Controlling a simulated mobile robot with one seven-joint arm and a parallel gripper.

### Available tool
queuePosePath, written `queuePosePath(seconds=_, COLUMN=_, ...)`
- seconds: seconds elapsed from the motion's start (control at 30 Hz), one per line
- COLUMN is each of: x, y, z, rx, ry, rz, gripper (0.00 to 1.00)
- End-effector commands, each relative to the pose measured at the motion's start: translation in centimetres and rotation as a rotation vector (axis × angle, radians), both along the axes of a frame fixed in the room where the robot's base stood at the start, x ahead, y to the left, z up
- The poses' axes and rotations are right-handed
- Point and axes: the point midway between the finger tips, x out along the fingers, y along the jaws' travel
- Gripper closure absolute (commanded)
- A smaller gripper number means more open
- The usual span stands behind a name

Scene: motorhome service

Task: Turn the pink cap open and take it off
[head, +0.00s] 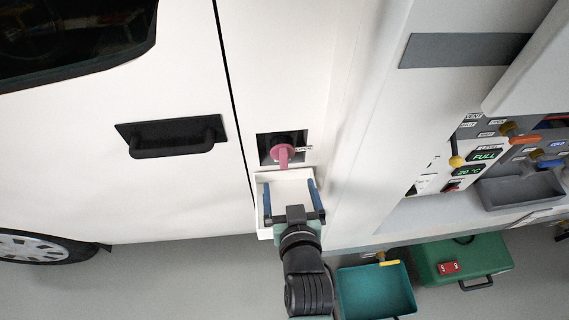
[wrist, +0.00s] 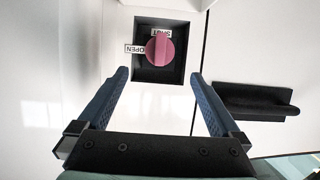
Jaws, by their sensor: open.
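The pink cap (head: 283,152) sits in a dark square recess in the white vehicle side, with its grip bar pointing down in the head view. In the wrist view the round pink cap (wrist: 160,50) is in the recess, ahead of my gripper, with its bar upright toward the SHUT label (wrist: 161,33). The OPEN label (wrist: 136,49) is to its left. My gripper (head: 291,186) is open and empty, just below the cap in the head view. In the wrist view the blue fingers of my gripper (wrist: 158,80) stand wide apart, and neither touches the cap.
A black door handle (head: 172,137) is on the panel to the left. A white open flap or ledge (head: 263,178) lies under the recess, behind my fingers. A teal tray (head: 375,291) and a green case (head: 460,262) are on the floor at right. A control panel is at far right.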

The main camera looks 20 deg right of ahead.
Motion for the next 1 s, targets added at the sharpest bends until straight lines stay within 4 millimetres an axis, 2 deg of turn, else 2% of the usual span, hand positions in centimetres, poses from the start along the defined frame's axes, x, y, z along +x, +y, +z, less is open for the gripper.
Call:
queuePosePath(seconds=0.3, x=4.7, y=-1.4, z=-1.7, rx=-0.002, ry=-0.003, rz=0.0, gripper=0.0)
queuePosePath(seconds=0.6, x=8.4, y=-2.4, z=-3.4, rx=-0.002, ry=0.0, rz=0.001, gripper=0.0)
queuePosePath(seconds=0.8, x=9.7, y=-2.8, z=-4.0, rx=-0.002, ry=-0.001, rz=0.001, gripper=0.0)
queuePosePath(seconds=1.0, x=10.1, y=-2.9, z=-4.2, rx=-0.001, ry=-0.002, rz=0.0, gripper=0.0)
